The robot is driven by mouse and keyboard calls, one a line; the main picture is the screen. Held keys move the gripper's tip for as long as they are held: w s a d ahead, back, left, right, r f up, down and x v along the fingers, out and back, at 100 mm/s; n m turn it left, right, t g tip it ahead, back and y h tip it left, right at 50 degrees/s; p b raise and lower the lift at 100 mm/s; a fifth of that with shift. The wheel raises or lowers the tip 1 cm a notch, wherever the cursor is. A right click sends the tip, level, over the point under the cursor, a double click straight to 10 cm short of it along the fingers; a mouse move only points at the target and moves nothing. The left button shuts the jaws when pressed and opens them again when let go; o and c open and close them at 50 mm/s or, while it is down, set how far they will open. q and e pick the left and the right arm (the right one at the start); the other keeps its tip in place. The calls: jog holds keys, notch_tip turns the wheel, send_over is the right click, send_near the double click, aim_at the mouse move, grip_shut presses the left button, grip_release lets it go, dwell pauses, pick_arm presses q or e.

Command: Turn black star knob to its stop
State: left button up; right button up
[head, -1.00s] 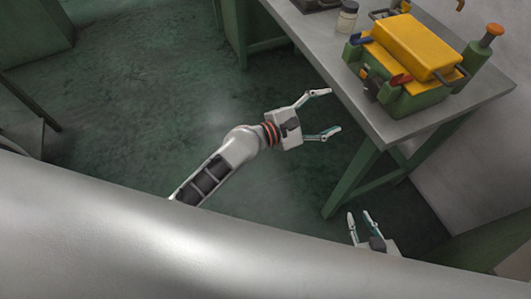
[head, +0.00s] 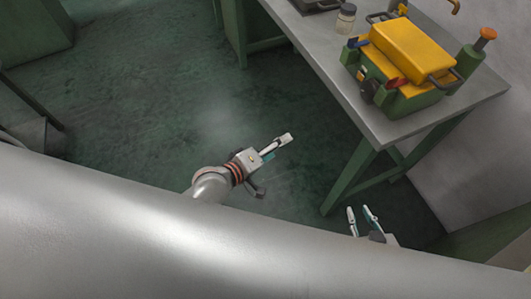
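The black star knob (head: 368,91) is a dark round part on the near-left face of the green and yellow machine, which stands on the grey bench at the upper right. Its lobes are too small to make out. My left gripper (head: 286,140) is over the floor, left of the bench and apart from the knob. It is seen nearly edge-on, so its finger gap is hidden. My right gripper (head: 360,212) is low, below the bench corner in the picture, with its two fingers apart and nothing between them. Its base is partly hidden.
The machine has a yellow cover (head: 412,48), a red lever (head: 396,83) and a blue part (head: 358,43) near the knob. A jar (head: 346,18) stands left of it. The grey bench (head: 400,128) has green legs. Open floor lies left of it.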

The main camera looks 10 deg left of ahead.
pick_arm(q)
jog(key=shift+s+a+f+m+y, duration=0.3)
jog(key=shift+s+a+f+m, duration=0.15)
jog(key=shift+s+a+m, duration=0.2)
jog(key=shift+s+a+f+m+y, duration=0.3)
jog(key=shift+s+a+f+m, duration=0.2)
jog(key=shift+a, duration=0.2)
pick_arm(e)
jog(key=shift+r, duration=0.3)
pick_arm(q)
jog(key=shift+r, duration=0.15)
